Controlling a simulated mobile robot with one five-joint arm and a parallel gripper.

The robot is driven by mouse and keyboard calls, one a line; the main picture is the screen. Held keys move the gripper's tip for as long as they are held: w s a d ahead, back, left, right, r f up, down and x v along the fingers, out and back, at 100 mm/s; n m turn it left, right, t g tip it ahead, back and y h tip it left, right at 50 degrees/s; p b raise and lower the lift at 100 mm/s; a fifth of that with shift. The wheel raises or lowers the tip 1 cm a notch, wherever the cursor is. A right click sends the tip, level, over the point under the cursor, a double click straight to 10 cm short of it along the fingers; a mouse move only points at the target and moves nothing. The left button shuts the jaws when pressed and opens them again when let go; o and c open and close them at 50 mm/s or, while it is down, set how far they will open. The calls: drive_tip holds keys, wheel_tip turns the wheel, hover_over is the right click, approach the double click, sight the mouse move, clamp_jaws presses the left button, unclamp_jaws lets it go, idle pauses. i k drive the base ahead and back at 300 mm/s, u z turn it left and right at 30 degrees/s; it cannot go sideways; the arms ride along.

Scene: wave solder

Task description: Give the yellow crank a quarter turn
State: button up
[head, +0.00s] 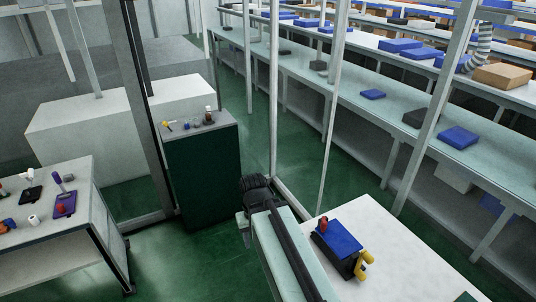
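The yellow crank (363,265) is on the near right side of a small dark box with a blue top (339,237). One yellow part sticks up and to the right, and another sits lower against the box's side. The box stands on a white tabletop (416,262) at the lower right. A red knob (323,224) is at the box's far left corner. I make out no gripper in this view, and nothing touches the crank.
A pale beam with a black strip (284,252) and a dark ribbed end (257,192) runs left of the white table. A dark green cabinet (204,175) holds small items. A bench (77,236) stands at left. Thin posts rise behind the table. Green floor between is clear.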

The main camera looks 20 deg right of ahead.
sight(339, 239)
drive_tip(key=u, duration=0.05)
drive_tip(key=k, duration=0.5)
drive_tip(key=u, duration=1)
drive_tip(key=i, duration=2.65)
drive_tip(key=z, duration=3.85)
drive_tip(key=i, duration=1)
drive_tip(key=u, duration=0.05)
